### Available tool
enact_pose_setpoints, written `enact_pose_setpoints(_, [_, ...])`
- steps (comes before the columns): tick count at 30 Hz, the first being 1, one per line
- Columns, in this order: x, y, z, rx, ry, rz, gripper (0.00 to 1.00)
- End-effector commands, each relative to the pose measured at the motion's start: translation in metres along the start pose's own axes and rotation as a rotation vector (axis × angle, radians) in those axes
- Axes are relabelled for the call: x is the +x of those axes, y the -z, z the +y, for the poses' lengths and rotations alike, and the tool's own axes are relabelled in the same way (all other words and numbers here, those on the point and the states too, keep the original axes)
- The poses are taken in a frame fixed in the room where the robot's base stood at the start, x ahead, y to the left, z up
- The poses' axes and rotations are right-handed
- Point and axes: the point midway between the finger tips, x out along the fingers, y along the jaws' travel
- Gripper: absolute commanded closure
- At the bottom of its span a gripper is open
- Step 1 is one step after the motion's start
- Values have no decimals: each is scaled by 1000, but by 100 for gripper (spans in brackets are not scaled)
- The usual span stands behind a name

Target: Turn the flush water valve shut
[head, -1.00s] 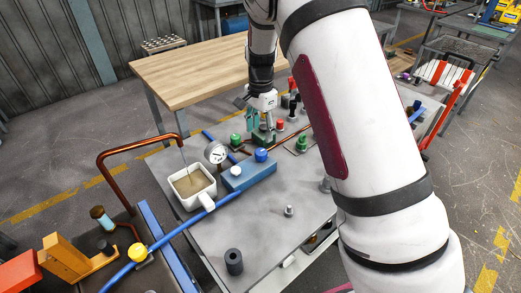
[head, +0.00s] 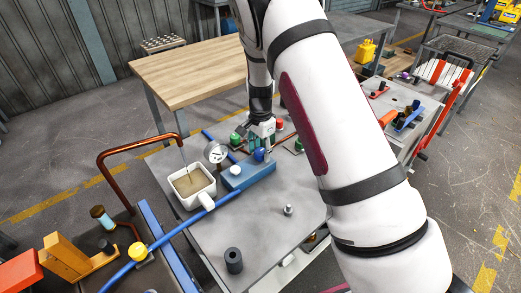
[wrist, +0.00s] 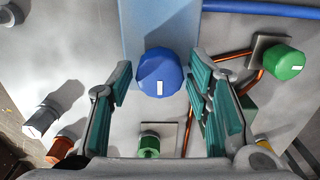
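A blue faceted knob (head: 259,155) sits on the blue block (head: 248,176), which is joined to the blue pipe; it looks like the flush water valve. In the wrist view the blue knob (wrist: 160,74) is centred, with its white mark toward the bottom of the picture. My gripper (head: 262,143) is over the knob in the head view. In the wrist view my gripper (wrist: 161,66) is open, one teal-padded finger on each side of the knob with gaps between. How far the fingertips reach down beside the knob I cannot tell.
Green knobs (wrist: 149,145) and (wrist: 283,62) stand close by, with a copper pipe (wrist: 238,84). A gauge (head: 217,152), a white-capped knob (head: 236,170) and a white basin (head: 192,187) are left of my gripper. The bench front (head: 265,225) is mostly clear.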

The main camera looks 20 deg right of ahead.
Motion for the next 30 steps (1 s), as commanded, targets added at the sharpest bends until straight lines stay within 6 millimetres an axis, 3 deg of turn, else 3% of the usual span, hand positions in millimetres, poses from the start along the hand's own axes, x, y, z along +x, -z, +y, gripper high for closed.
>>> enact_pose_setpoints(1, [0,0,0,0,0,0,73])
enact_pose_setpoints(4, [0,0,0,0,0,0,94])
enact_pose_setpoints(17, [0,1,0,-67,1,0,94])
enact_pose_setpoints(30, [0,1,-1,-421,1,-1,94])
